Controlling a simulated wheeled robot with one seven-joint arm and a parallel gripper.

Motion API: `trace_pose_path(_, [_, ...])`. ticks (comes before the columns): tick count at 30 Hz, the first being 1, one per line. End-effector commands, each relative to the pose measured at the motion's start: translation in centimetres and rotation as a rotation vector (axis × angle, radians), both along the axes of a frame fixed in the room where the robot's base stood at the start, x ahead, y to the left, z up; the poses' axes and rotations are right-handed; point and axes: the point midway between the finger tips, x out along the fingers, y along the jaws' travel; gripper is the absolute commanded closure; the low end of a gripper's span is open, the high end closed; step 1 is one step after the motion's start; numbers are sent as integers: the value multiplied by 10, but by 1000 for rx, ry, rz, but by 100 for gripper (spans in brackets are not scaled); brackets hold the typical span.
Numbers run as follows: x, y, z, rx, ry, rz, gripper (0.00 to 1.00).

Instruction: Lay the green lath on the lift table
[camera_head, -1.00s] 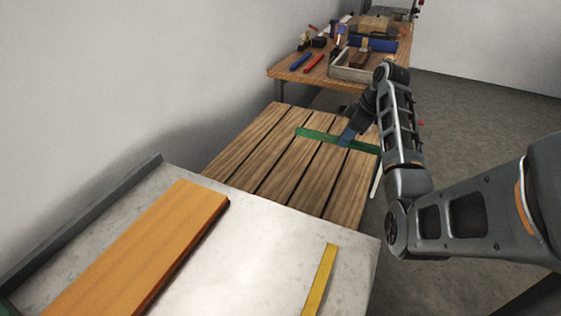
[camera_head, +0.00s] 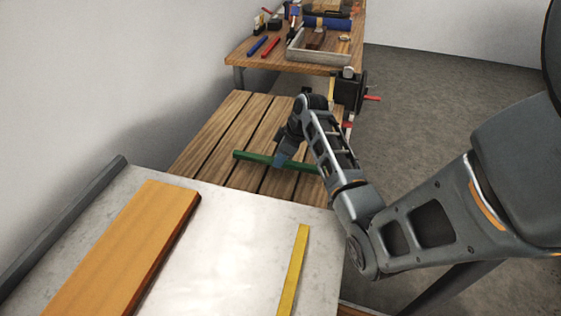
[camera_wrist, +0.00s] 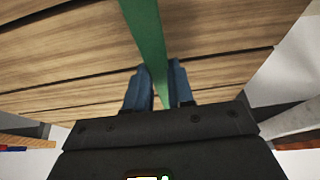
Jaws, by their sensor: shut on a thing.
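The green lath (camera_head: 253,157) lies crosswise over a wooden slatted top (camera_head: 215,137) in the head view. My gripper (camera_head: 282,162) is shut on it near the middle, with the arm reaching in from the right. In the wrist view the green lath (camera_wrist: 146,32) runs between the two blue fingers of my gripper (camera_wrist: 158,85), with slats below it. I cannot tell whether the lath touches the slats or hangs just above them. Which surface is the lift table is not marked.
A grey metal top (camera_head: 225,250) in front bears an orange board (camera_head: 125,250) and a yellow lath (camera_head: 295,270). A workbench (camera_head: 250,55) with tools and a tray (camera_head: 318,55) stands behind. A vise (camera_head: 348,92) with a red handle is close beyond my arm. A wall bounds the left.

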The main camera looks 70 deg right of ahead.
Motion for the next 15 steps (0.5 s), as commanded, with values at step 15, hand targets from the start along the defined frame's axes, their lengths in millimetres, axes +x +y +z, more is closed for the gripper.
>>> trace_pose_path(15, [0, 0, -24, 1, 0, 0, 100])
